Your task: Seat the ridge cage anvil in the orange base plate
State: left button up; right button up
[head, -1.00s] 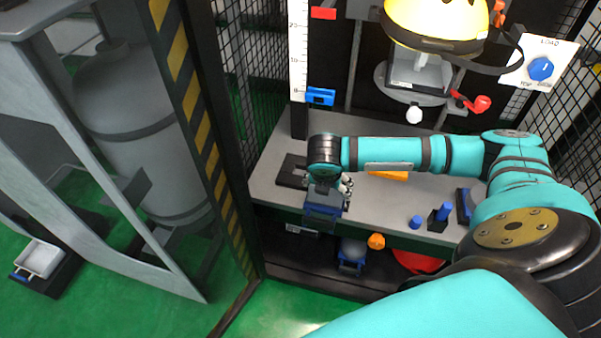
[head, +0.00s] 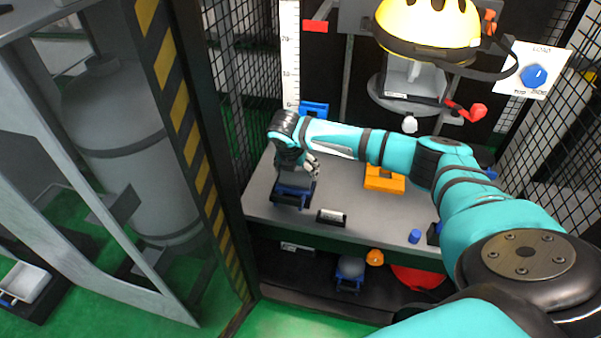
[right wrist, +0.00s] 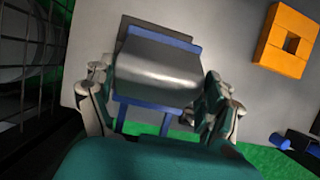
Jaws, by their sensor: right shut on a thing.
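The ridge cage anvil, a grey block in a blue frame (head: 291,196), hangs under my right gripper (head: 305,168) at the left part of the bench. In the right wrist view the grey ridged block (right wrist: 158,72) sits between the two fingers of the right gripper, which is shut on it. The orange base plate (head: 384,183) lies on the bench to the right of the anvil, under my right arm. In the right wrist view the orange plate (right wrist: 272,51) shows its square opening, empty, at the upper right. My left gripper is not in view.
A small black labelled block (head: 331,217) lies at the bench's front edge. A blue cylinder (head: 415,236) stands further right. The drop tower's yellow dome (head: 428,22) and a red lever (head: 472,112) are above the back. Mesh walls flank the bench (head: 352,200).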

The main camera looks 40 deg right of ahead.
jog(key=shift+w+r, duration=0.1)
jog(key=shift+w, duration=0.35)
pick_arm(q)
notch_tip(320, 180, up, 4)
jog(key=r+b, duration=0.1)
pick_arm(e)
jog(key=f, duration=0.1)
jog(key=w+f, duration=0.1)
jog(key=shift+d+f, duration=0.1)
jog(key=shift+f, duration=0.2)
jog(key=shift+r, duration=0.1)
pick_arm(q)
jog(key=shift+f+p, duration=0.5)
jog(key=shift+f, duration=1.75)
pick_arm(e)
jog(key=shift+f, duration=0.35)
jog(key=o, duration=1.5)
jog(key=shift+s+f, duration=0.1)
jog(key=shift+s, duration=0.05)
jog(key=shift+f, duration=0.1)
